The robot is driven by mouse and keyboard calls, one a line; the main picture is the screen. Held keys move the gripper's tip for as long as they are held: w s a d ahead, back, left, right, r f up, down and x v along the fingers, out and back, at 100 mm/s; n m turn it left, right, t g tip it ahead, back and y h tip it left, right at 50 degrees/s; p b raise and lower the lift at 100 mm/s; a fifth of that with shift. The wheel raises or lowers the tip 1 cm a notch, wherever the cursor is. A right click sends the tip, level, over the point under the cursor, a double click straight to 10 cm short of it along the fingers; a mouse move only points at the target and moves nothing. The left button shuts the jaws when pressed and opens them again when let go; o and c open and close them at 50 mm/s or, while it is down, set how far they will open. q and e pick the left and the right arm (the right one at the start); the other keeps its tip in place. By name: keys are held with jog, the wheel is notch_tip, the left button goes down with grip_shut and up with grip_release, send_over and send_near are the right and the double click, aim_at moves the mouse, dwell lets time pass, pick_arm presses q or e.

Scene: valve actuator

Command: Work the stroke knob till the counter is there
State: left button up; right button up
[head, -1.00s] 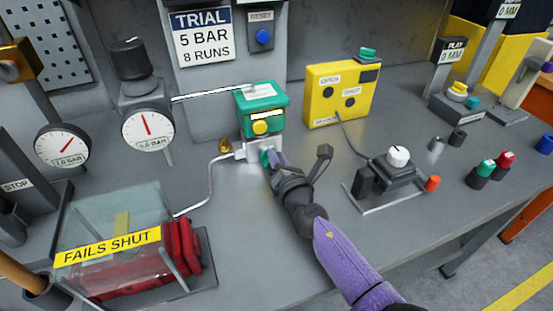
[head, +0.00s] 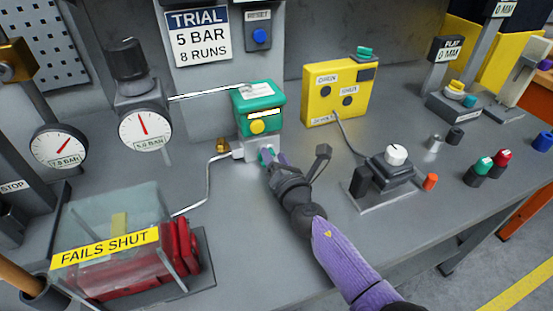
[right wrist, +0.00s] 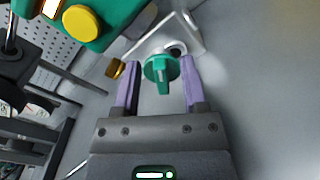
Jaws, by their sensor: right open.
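A small green knob (right wrist: 160,70) with a raised grip bar sits on the front of a pale metal block (head: 263,150) under a green box (head: 258,107). The box has a yellow button (head: 258,127) and a small lit window whose reading is too small to make out. My right gripper (right wrist: 160,78) is open, with its two purple fingers on either side of the knob and a gap on each side. In the head view the right gripper (head: 270,160) covers most of the knob. My left gripper is not in view.
Two dial gauges (head: 146,130) stand at left, above a clear case (head: 112,225) marked FAILS SHUT. A yellow box (head: 337,92) stands right of the green box. A black-based unit with a white knob (head: 396,154) is beside my right arm. A sign (head: 199,37) reads 5 BAR, 8 RUNS.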

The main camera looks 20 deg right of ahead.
jog(key=s+p, duration=0.1)
jog(key=s, duration=0.9)
jog(key=shift+d, duration=0.15)
